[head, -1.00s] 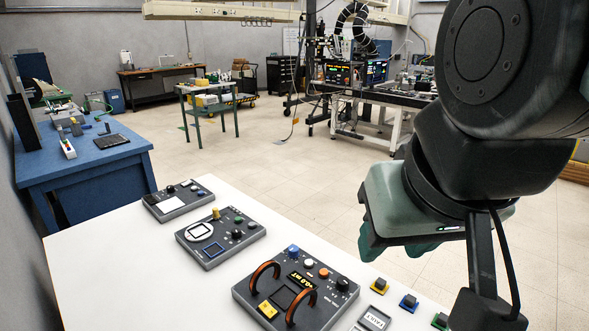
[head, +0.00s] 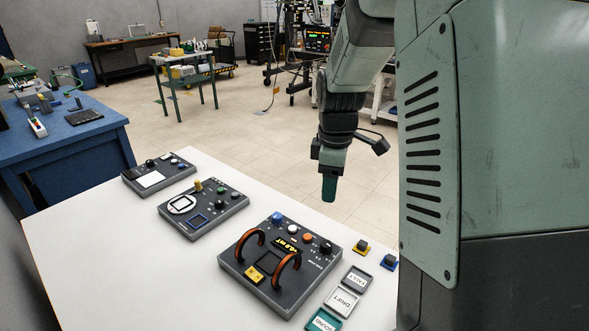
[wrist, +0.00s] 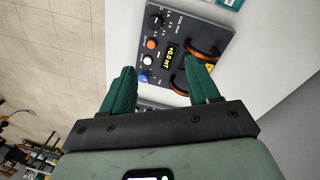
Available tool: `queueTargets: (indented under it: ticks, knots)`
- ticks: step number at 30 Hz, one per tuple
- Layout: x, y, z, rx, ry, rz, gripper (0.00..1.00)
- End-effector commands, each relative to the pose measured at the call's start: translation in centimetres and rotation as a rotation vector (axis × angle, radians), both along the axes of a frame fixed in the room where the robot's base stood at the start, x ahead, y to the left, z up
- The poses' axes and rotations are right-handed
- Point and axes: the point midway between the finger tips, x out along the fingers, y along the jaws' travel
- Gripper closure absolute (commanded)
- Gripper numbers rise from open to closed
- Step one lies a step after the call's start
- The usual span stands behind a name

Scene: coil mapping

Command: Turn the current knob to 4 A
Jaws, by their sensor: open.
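The coil unit (head: 240,283) is a dark grey box on the white table, with two copper-coloured coils (head: 286,270) and a small display (head: 291,245). Along its back edge are a blue knob (head: 277,218), a white knob (head: 293,229), an orange knob (head: 307,237) and a black knob (head: 326,248) with small marks around it. The marks are too small to read, and which knob sets current is unclear. My gripper (head: 329,189) points down beyond the table's back edge, apart from the unit. In the wrist view it is open (wrist: 160,70) and empty, with the black knob (wrist: 155,20) ahead.
Two other instrument boxes, one with a white ring (head: 182,204) and one with a white panel (head: 151,181), stand to the left. The table's front left is clear.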

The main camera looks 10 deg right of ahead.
Motion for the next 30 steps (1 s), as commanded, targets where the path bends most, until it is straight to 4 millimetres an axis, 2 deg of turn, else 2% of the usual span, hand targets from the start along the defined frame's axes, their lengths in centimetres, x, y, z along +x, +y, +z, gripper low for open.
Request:
queueTargets:
  ticks: [1, 3, 7, 10, 17, 24, 30]
  knots:
    - [1.0, -0.3, -2.6, -0.002, 0.032, 0.061, 0.4]
    - [2.1, -0.6, -5.5, -0.004, 0.061, 0.148, 0.4]
    - [3.2, -1.0, -9.6, -0.004, 0.096, 0.271, 0.4]
    - [3.6, -1.2, -11.3, -0.002, 0.11, 0.323, 0.4]
    - [3.7, -1.2, -13.5, -0.001, 0.117, 0.347, 0.4]
    - [3.6, -1.2, -18.1, -0.002, 0.118, 0.345, 0.4]
    - [3.7, -1.2, -21.2, -0.001, 0.116, 0.344, 0.4]
